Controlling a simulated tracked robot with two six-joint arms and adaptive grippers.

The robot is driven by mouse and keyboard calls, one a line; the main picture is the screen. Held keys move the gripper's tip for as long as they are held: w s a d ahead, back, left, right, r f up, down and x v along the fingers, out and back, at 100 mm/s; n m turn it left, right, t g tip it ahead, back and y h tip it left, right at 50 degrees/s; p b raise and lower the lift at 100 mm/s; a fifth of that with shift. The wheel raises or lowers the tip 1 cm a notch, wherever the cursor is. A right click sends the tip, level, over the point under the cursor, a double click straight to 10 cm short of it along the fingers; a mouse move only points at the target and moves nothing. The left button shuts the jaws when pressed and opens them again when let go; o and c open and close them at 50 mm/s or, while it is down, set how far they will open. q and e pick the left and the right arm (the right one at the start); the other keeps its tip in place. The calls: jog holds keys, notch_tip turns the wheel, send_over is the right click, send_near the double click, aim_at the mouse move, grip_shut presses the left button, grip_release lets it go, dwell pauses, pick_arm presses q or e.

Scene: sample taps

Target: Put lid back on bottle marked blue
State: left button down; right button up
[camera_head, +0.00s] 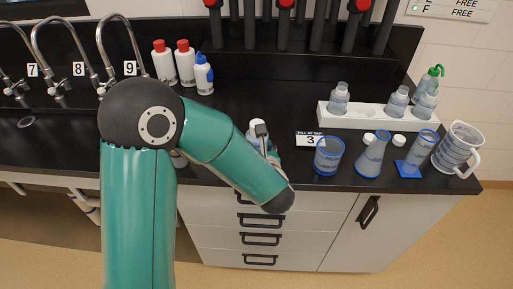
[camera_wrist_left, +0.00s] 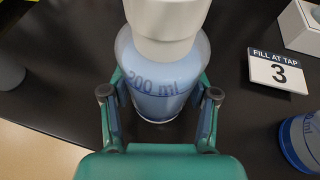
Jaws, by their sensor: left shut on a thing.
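My left gripper (camera_wrist_left: 160,98) is shut on a clear bottle (camera_wrist_left: 160,85) with blue "200 ml" lettering. Its fingers lie on either side of the bottle's body. A wide white lid (camera_wrist_left: 166,18) covers the bottle's top in the left wrist view; its upper part is cut off, and I cannot tell how firmly it sits. In the head view the bottle (camera_head: 272,156) is mostly hidden behind my left arm, near the counter's front edge. Two loose white lids, one (camera_head: 369,138) and another (camera_head: 399,140), lie on the counter to the right. My right gripper is not in view.
A "3" sign (camera_head: 310,139), blue-rimmed beaker (camera_head: 328,156), flask (camera_head: 370,158), cylinder (camera_head: 415,157) and jug (camera_head: 458,150) stand to the right. Behind them is a white rack (camera_head: 368,120) with bottles. Red-capped bottles (camera_head: 185,65) and a blue-capped one (camera_head: 203,75) stand at the back.

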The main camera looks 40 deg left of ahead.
pick_arm(q)
jog(key=shift+c, duration=1.5)
grip_release()
jog(key=shift+r, duration=0.1)
jog(key=v, duration=1.2)
